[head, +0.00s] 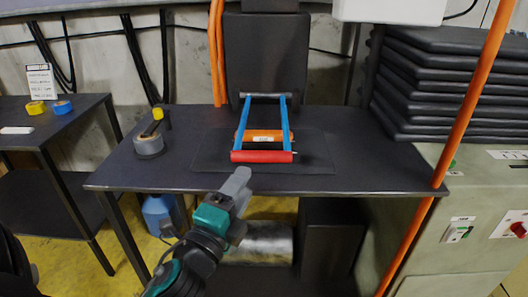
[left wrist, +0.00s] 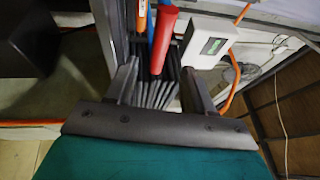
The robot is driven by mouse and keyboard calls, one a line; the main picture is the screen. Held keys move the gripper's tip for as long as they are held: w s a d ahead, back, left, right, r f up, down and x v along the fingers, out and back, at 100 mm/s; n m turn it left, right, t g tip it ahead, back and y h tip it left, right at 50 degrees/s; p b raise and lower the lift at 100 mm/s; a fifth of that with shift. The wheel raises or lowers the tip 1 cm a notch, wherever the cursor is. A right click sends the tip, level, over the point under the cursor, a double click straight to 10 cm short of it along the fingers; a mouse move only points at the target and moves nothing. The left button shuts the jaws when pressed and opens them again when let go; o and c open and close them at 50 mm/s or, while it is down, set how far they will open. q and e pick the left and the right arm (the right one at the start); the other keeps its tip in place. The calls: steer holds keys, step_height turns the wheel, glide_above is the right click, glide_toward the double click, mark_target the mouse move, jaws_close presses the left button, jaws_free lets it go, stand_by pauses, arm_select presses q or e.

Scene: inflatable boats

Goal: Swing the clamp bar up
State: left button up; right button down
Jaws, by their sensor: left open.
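The clamp bar is a red bar (head: 262,156) joined to two blue side arms (head: 287,122). It lies low, with its red end toward me and the arms running back to a dark crossbar. An orange piece (head: 264,136) with a white label lies between the arms. My left gripper (head: 238,186) is in front of the table's near edge, short of the red bar and apart from it. My right gripper is not in view.
A black upright block (head: 267,60) stands behind the clamp. Orange pipes (head: 468,105) and a stack of dark folded sheets (head: 445,85) are at right. The table front is clear.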

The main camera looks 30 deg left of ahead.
mark_target(259, 161)
arm_select(q)
steer(key=p+x, duration=0.1)
steer(key=x, duration=1)
steer(key=shift+w+p, duration=0.2)
steer(key=shift+p, duration=0.1)
jaws_close()
